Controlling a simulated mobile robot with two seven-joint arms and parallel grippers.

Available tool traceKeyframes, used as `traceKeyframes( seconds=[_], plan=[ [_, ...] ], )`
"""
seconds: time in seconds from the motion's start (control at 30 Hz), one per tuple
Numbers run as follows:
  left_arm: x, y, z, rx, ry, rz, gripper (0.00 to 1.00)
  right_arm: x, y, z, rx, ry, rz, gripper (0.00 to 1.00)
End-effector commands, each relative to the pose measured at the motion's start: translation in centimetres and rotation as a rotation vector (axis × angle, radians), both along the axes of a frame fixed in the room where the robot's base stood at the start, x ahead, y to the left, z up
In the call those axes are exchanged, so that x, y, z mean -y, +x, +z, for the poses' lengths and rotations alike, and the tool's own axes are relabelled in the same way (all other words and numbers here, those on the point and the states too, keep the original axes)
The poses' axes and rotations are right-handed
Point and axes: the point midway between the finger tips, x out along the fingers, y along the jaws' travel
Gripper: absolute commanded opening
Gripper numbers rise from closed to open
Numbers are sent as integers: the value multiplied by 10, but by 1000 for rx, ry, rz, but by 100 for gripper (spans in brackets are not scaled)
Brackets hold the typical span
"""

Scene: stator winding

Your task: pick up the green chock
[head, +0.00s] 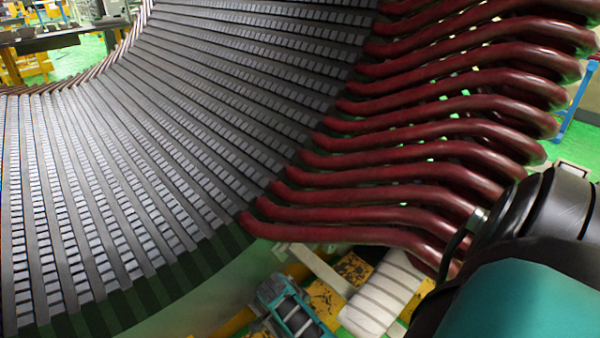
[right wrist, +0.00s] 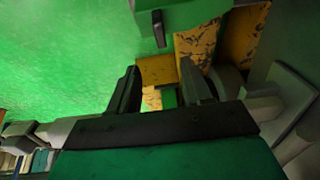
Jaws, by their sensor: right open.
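My right gripper (right wrist: 160,78) is in the right wrist view, its two dark fingers spread apart with nothing held between them. A small green piece (right wrist: 169,97), possibly the green chock, shows between the fingers, beyond them and partly hidden by the dark gripper body. A larger green block (right wrist: 182,14) with a dark peg on it is at the top of that view, past the fingers. I cannot tell for sure which is the chock. In the head view no chock is clear, and the right gripper is hidden. My left gripper is out of view.
The stator's dark slotted core (head: 190,110) fills the head view's left and middle. Dark red coil ends (head: 400,165) stick out right, near my right arm. Below are a white wrapped roll (head: 385,295) and a worn yellow surface (head: 325,298). Green floor (right wrist: 60,60) is open left.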

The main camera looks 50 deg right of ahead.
Motion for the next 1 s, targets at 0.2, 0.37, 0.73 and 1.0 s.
traceKeyframes(
  seconds=[0.2,0.37,0.73,1.0],
  plan=[
    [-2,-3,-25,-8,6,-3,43,13,-2,-36,-3,-1,-1,49],
    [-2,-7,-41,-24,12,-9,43,23,-2,-61,-2,0,-1,49],
    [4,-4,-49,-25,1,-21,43,33,-1,-94,0,-1,-1,49],
    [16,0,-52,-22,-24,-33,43,43,-1,-121,0,1,0,49]
  ],
)
